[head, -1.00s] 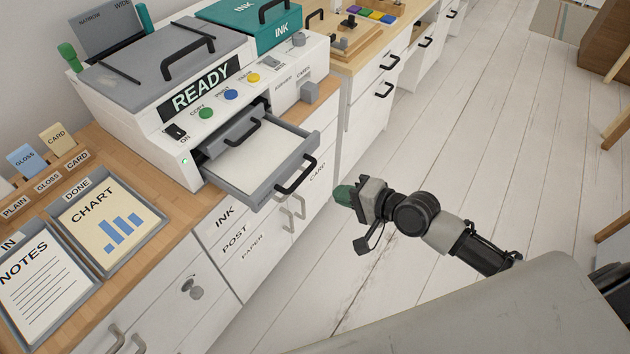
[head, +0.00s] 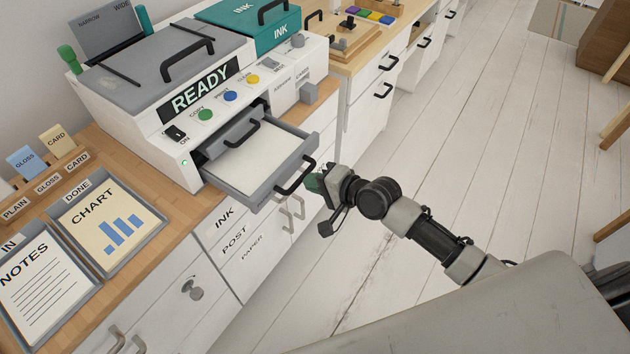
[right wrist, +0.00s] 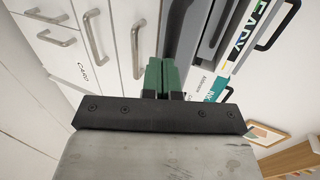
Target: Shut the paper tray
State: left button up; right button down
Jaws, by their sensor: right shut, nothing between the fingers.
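The paper tray (head: 270,155) is a grey drawer pulled out from the front of the white copier (head: 150,115). It holds white paper and has a black handle (head: 297,176) on its front. My right gripper (head: 312,182) is shut and empty, its green fingertips right by the handle's right side. I cannot tell whether they touch it. In the right wrist view, the green fingers (right wrist: 160,76) are together, with the grey tray front (right wrist: 181,35) just beyond them. My left gripper is not in view.
The copier stands on a wooden counter (head: 178,205) above white cabinets with metal handles. Two document trays with CHART (head: 108,222) and NOTES (head: 40,290) sheets lie at the left. The white plank floor (head: 480,150) at the right is clear.

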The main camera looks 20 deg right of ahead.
aim_at(252, 151)
jog(key=w+a, duration=0.3)
jog(key=w, duration=0.1)
jog(key=w+a+b, duration=0.1)
jog(key=w+a, duration=0.2)
jog(key=w, duration=0.1)
jog(key=w+a, duration=0.3)
jog(key=w, duration=0.1)
jog(key=shift+a, duration=0.25)
jog(key=shift+w+a+b, duration=0.15)
jog(key=shift+w+b, duration=0.1)
jog(key=shift+b, duration=0.05)
jog(key=shift+r, duration=0.2)
